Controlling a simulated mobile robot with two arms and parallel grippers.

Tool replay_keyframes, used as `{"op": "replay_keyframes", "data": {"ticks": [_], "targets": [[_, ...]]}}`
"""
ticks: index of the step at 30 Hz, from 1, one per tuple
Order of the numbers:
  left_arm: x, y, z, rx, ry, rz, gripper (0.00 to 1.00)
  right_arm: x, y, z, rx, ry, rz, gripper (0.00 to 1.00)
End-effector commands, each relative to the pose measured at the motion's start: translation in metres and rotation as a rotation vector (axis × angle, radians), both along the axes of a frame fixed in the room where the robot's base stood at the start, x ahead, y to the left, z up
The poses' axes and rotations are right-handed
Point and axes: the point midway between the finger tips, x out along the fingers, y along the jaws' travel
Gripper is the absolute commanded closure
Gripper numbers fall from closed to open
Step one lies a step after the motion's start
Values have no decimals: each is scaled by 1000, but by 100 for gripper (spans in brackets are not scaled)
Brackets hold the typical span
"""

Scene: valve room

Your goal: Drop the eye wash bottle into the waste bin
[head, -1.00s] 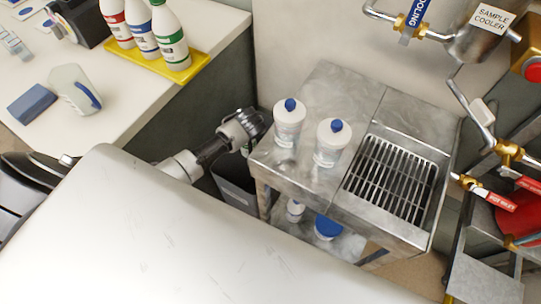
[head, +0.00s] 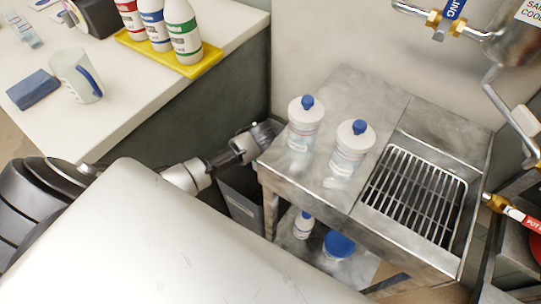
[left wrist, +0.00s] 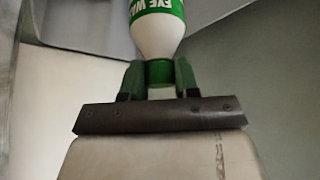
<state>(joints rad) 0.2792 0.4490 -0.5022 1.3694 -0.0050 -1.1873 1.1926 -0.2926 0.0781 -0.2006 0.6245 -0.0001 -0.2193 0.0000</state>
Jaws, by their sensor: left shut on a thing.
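My left gripper (head: 262,134) is at the left edge of the steel sink bench in the head view, above the waste bin. In the left wrist view the gripper (left wrist: 159,74) is shut on the green neck of the eye wash bottle (left wrist: 158,35), which is white with a green label. The bottle extends out beyond the fingers and its far end is cut off by the frame. In the head view the bottle is hidden. The dark grey waste bin (head: 241,208) stands on the floor left of the bench, partly hidden by my arm. My right gripper is not in view.
The steel bench (head: 340,95) carries two white bottles with blue caps and a drain grate (head: 415,190). A small bottle and a blue-lidded tub (head: 338,244) are on its lower shelf. A white counter (head: 120,90) with a yellow tray (head: 195,66) is at upper left.

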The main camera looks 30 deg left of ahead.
Motion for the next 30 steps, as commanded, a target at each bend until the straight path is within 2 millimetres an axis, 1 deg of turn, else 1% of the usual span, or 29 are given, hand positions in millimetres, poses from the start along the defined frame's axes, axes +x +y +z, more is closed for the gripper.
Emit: {"op": "replay_keyframes", "data": {"ticks": [4,5,9,10,11,17,20,23,30], "targets": [[1,0,2,0,-2,0,100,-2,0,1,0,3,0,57],[1,0,2,0,-2,0,68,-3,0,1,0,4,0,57],[1,0,2,0,-1,-1,46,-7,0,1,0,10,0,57],[1,0,2,0,-1,-1,42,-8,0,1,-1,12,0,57],[0,0,2,0,-1,-1,40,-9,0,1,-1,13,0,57],[0,0,0,0,1,1,40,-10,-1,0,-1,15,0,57],[-1,-1,3,0,1,-1,40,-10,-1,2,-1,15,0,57],[-5,-6,13,-2,-1,-2,40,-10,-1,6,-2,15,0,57],[-22,-19,48,-2,-2,-2,40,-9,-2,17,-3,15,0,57]]}}
